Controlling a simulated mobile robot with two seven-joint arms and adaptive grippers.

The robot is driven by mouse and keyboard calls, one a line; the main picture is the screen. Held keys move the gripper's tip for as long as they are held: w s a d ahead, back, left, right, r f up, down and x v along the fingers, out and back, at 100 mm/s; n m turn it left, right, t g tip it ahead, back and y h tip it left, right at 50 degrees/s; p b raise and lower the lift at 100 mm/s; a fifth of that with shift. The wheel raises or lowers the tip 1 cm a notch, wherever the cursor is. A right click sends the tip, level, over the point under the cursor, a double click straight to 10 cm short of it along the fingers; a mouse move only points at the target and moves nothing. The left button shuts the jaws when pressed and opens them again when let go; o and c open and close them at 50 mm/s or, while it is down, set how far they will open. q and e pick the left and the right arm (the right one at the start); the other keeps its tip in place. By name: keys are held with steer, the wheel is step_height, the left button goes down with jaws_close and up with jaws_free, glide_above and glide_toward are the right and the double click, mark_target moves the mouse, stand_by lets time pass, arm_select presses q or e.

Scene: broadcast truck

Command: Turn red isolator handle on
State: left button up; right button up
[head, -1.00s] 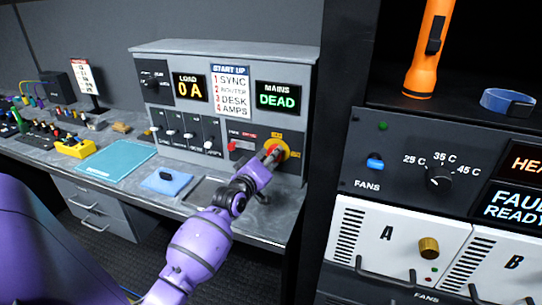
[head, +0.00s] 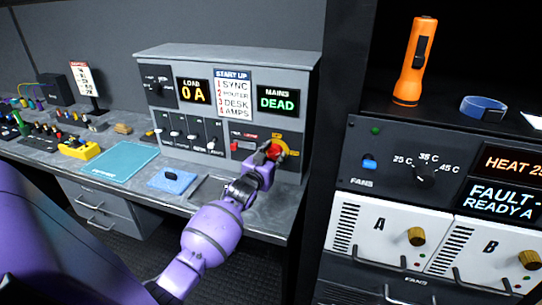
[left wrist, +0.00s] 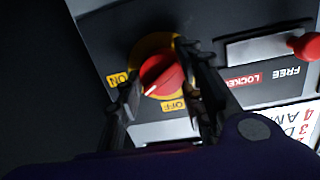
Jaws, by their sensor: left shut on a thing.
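The red isolator handle (head: 274,149) sits on a round yellow plate (head: 293,153) at the lower right of the grey power panel (head: 300,75). In the left wrist view, the red handle (left wrist: 163,73) has a white pointer mark lying between the ON label (left wrist: 119,79) and the OFF label (left wrist: 173,105). My left gripper (head: 267,155) is at the handle, and in the left wrist view its fingers (left wrist: 158,80) are on either side, shut on it. My right gripper is not in view.
A red knob (left wrist: 304,46) beside a LOCKED/FREE label is close to the isolator. The MAINS display (head: 278,99) reads DEAD. The desk below holds a blue cloth (head: 172,181) and a teal mat (head: 122,161). A rack (head: 400,220) with an orange torch (head: 414,62) stands right.

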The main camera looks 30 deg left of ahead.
arm_select(q)
steer(key=m, duration=0.5)
steer(key=shift+d+y, duration=0.25)
steer(key=shift+y, duration=0.15)
steer(key=shift+m, duration=0.4)
steer(key=o, duration=1.1)
steer(key=shift+w, duration=0.1)
steer(key=shift+c, duration=0.2)
steer(key=shift+f, duration=0.1)
steer(key=shift+s, duration=0.45)
steer(key=v, duration=1.1)
steer(key=shift+d+r, duration=0.25)
steer(key=shift+r, duration=0.05)
